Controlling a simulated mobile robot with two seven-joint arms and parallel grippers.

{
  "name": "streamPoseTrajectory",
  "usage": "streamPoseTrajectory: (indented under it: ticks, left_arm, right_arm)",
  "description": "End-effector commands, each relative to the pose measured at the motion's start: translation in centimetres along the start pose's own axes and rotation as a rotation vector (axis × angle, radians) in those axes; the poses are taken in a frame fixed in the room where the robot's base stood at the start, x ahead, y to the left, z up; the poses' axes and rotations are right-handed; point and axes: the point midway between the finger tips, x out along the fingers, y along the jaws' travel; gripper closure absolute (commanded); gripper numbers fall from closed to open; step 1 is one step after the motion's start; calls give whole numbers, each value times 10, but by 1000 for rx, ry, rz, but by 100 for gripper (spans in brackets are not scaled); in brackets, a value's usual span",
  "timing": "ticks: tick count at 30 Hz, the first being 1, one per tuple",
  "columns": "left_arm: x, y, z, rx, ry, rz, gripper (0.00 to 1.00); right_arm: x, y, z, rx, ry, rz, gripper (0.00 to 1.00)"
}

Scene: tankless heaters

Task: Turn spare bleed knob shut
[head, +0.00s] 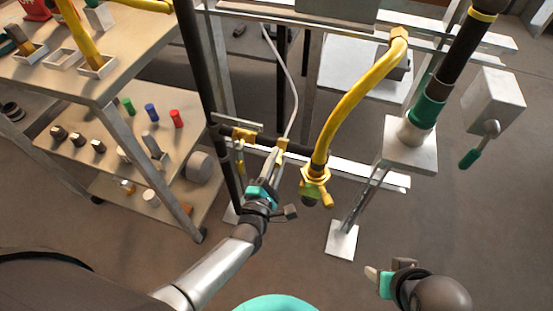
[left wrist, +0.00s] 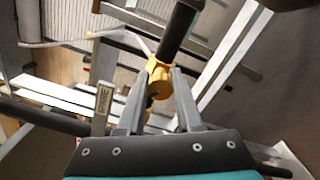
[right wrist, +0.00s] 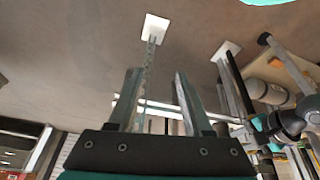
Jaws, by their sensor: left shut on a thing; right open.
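A yellow knob fitting (head: 282,146) sits on the pipework left of the yellow hose. It also shows in the left wrist view (left wrist: 160,78), between my fingertips. My left gripper (head: 273,158) reaches up to it and is shut on it; the fingers hide part of it. A tag lettered like "SPARE" (left wrist: 103,98) stands just left of the left fingers in the left wrist view. My right gripper (head: 371,275) is low at the right in the head view. It is open and empty in the right wrist view (right wrist: 155,80), with a gap between its fingers.
A yellow hose (head: 345,95) with a yellow valve end (head: 315,185) hangs right of my left gripper. A metal frame (head: 370,172) and a dark pipe with a green section (head: 427,112) stand behind. A shelved cart (head: 118,85) holding several parts is at the left.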

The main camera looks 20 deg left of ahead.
Motion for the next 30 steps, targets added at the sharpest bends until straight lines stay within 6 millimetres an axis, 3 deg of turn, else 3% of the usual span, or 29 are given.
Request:
streamPoseTrajectory:
  ticks: [18,30]
  left_arm:
    - [0,-1,0,578,1,-2,100]
    - [-1,-1,-1,843,2,-2,100]
  right_arm:
    - [18,-2,4,0,-22,-5,50]
    - [29,-3,14,0,-47,-7,50]
